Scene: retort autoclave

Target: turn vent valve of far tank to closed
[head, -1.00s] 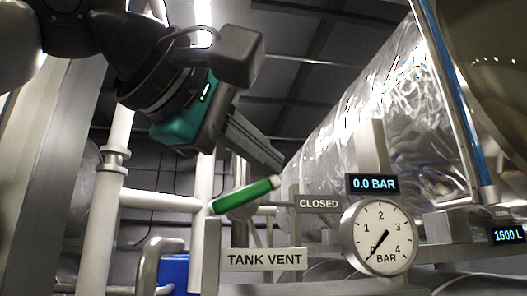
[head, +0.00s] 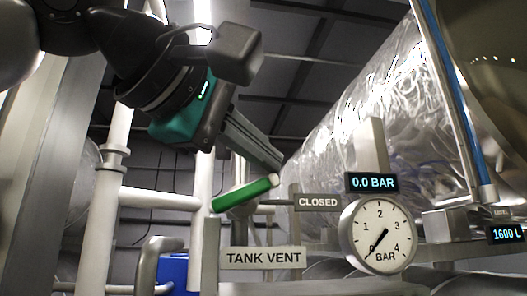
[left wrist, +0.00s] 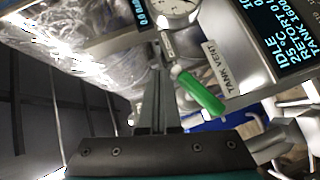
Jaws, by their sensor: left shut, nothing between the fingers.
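The vent valve's green handle (head: 245,194) slopes up to the right in the head view, above the TANK VENT sign (head: 262,258). Its pale metal end is at the upper right, left of the CLOSED sign (head: 318,203). My left gripper (head: 276,166) is shut and empty, with its fingertips just above that metal end; whether they touch is unclear. In the left wrist view, the shut fingers (left wrist: 157,75) lie left of the green handle (left wrist: 199,92). The valve's pivot is not clear. My right gripper is not in view.
A round gauge (head: 379,235) reads near 0, below a 0.0 BAR display (head: 372,183). White pipes (head: 116,160) stand at left. A foil-wrapped tank (head: 375,110) fills the right. A dark screen (left wrist: 280,35) shows in the wrist view.

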